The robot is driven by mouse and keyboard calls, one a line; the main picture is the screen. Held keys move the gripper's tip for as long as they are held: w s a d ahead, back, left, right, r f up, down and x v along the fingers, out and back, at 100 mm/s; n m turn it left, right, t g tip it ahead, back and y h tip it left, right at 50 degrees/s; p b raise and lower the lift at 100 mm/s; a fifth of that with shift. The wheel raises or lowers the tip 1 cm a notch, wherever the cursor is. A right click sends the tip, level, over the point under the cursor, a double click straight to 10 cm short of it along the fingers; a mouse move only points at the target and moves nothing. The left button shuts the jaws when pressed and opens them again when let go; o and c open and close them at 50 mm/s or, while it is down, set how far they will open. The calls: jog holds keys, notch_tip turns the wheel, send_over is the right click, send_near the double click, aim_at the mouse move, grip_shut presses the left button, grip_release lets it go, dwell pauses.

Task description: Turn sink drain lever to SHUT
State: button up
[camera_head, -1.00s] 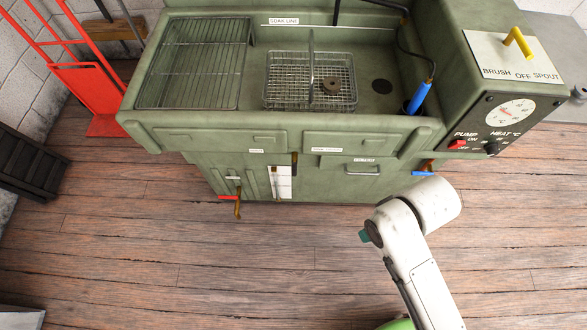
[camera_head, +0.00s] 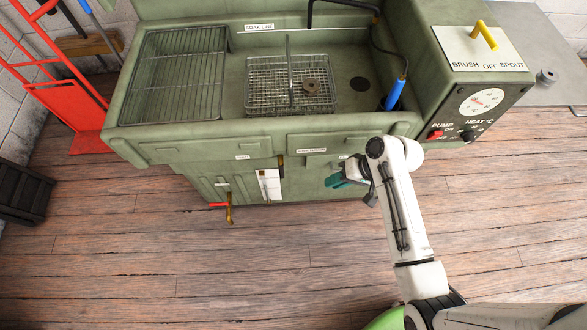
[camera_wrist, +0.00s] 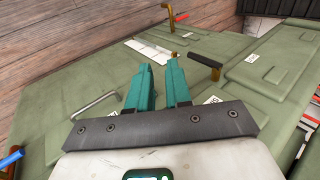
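A lever with a dark grip and brass end (camera_head: 281,167) hangs under the sink front, beside a white card (camera_head: 268,186). A second brass lever with a red handle (camera_head: 220,205) is lower left. The labels are too small to read, so I cannot tell which is the drain lever. In the wrist view a brass lever (camera_wrist: 204,61) stands right of the fingertips, and the white card (camera_wrist: 148,52) lies beyond them. My gripper (camera_head: 337,181) has teal fingers, apart and empty, to the right of the levers. The finger gap also shows in the wrist view (camera_wrist: 160,78).
The green sink cabinet (camera_head: 210,147) holds a wire rack (camera_head: 180,72) and a wire basket (camera_head: 262,92). A control panel (camera_head: 485,105) is at right, a red hand truck (camera_head: 88,142) at left. A blue handle (camera_wrist: 10,158) is at lower left in the wrist view. Floor in front is clear.

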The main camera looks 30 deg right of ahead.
aim_at(281, 166)
jog(key=w, duration=0.1)
jog(key=w+d+m+t, duration=0.1)
jog(key=w+d+m+t+y, duration=0.1)
jog(key=w, duration=0.1)
jog(key=shift+r, duration=0.25)
grip_shut()
jog(key=w+a+r+x, duration=0.1)
jog(key=r+x, duration=0.1)
jog(key=x, duration=1.1)
jog(key=shift+a+p, duration=0.35)
jog(key=shift+p, duration=0.1)
jog(key=shift+w, duration=0.1)
